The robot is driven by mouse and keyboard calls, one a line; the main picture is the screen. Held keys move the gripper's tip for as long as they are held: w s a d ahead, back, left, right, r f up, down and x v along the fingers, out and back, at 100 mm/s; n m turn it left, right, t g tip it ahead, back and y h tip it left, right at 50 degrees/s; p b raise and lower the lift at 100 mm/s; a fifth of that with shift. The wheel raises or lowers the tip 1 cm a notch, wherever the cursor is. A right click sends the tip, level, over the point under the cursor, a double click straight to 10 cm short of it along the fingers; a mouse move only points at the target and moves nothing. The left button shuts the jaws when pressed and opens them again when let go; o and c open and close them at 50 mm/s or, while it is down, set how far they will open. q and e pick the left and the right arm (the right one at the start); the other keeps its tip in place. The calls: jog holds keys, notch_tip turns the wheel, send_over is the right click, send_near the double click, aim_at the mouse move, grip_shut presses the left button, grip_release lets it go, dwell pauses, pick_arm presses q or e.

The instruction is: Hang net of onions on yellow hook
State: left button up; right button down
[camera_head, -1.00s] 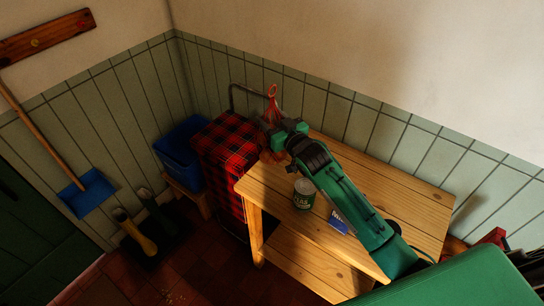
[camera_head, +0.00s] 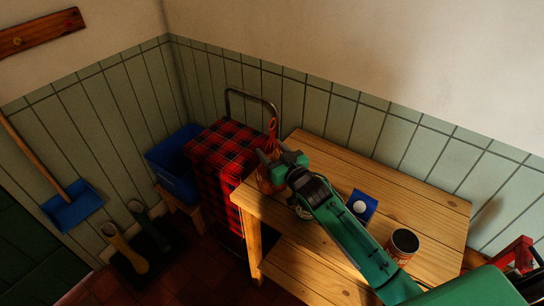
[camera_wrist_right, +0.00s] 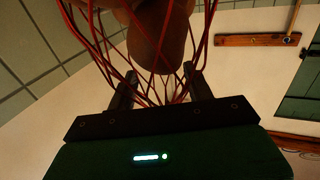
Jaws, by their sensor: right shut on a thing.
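The net of onions (camera_head: 266,183) is a red mesh bag with brown onions, at the table's left end in the head view. Its red top (camera_head: 272,128) rises above my right gripper (camera_head: 280,162), which is shut on the net. In the right wrist view, red strands and a brown onion (camera_wrist_right: 160,45) fill the space around and beyond the fingers (camera_wrist_right: 160,90). The yellow hook (camera_head: 17,41) is on the wooden wall rack at the upper left, well away from the net. Whether the net touches the table is unclear. My left gripper is out of view.
A pine table (camera_head: 435,205) carries a blue box (camera_head: 362,203) and an open tin (camera_head: 403,244); another tin is mostly hidden behind my arm. A red tartan trolley (camera_head: 212,150), a blue crate (camera_head: 170,165) and a blue dustpan (camera_head: 72,206) lie between the table and rack.

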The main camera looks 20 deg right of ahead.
jog(key=shift+w+f, duration=0.1)
jog(key=shift+f, duration=0.55)
jog(key=shift+w, duration=0.15)
jog(key=shift+s, duration=0.2)
jog(key=shift+f, duration=0.1)
jog(key=c, duration=0.6)
grip_release()
jog(key=shift+f, duration=0.1)
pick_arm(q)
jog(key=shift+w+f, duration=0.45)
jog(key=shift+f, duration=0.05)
pick_arm(e)
jog(key=shift+s+f+b, duration=0.1)
jog(key=shift+f+b, duration=0.05)
jog(key=shift+b, duration=0.5)
pick_arm(q)
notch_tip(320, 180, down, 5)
jog(key=b, duration=0.4)
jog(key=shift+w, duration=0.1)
pick_arm(e)
jog(key=v, duration=1.1)
jog(key=shift+s+d+r, duration=0.15)
jog(key=shift+s+r, duration=0.25)
